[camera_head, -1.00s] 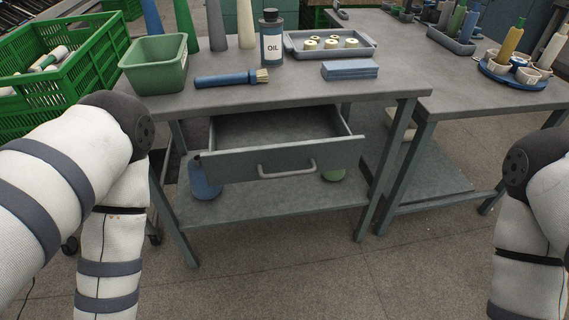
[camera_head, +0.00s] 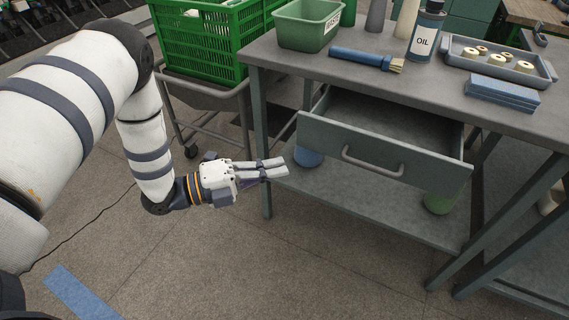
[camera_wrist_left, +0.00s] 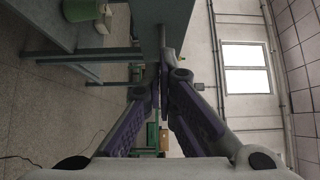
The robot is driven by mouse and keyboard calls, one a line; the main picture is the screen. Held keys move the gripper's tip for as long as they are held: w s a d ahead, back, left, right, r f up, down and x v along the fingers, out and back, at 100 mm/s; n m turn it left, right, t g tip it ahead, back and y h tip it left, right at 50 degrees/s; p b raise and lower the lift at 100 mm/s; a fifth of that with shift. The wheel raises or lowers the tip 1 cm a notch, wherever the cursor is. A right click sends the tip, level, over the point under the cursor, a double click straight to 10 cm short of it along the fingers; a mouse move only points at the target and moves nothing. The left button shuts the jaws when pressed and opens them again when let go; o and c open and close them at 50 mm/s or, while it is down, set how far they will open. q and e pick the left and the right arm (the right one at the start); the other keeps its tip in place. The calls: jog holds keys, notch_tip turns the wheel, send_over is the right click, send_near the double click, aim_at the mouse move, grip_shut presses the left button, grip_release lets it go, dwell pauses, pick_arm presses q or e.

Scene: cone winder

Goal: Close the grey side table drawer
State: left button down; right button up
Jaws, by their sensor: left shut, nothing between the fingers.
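The grey side table (camera_head: 300,62) stands at the right in the head view. Its drawer (camera_head: 420,172) is pulled out and empty inside as far as I see. A bar handle (camera_head: 373,161) is on the drawer front. My left gripper (camera_head: 283,168) is shut and empty, to the left of the drawer front and apart from the handle. In the left wrist view the fingers (camera_wrist_left: 163,95) point past a grey panel edge that seems to be the drawer. My right gripper is out of view.
On the tabletop are a green bin (camera_head: 307,27), a brush (camera_head: 362,59), an oil bottle (camera_head: 426,34), a tray of rolls (camera_head: 510,68) and blue blocks (camera_head: 500,92). A green crate (camera_head: 205,45) sits on a cart at left. The floor before the table is clear.

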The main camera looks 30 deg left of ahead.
pick_arm(q)
jog(key=shift+w+d+b, duration=0.15)
jog(key=shift+w+d, duration=0.75)
jog(key=shift+w, duration=0.65)
jog(key=shift+w+d+b, duration=0.15)
jog(key=shift+w+d, duration=0.8)
jog(key=shift+w, duration=0.6)
jog(key=shift+w+d+b, duration=0.15)
jog(key=shift+w+d, duration=0.75)
jog(key=shift+w, duration=0.65)
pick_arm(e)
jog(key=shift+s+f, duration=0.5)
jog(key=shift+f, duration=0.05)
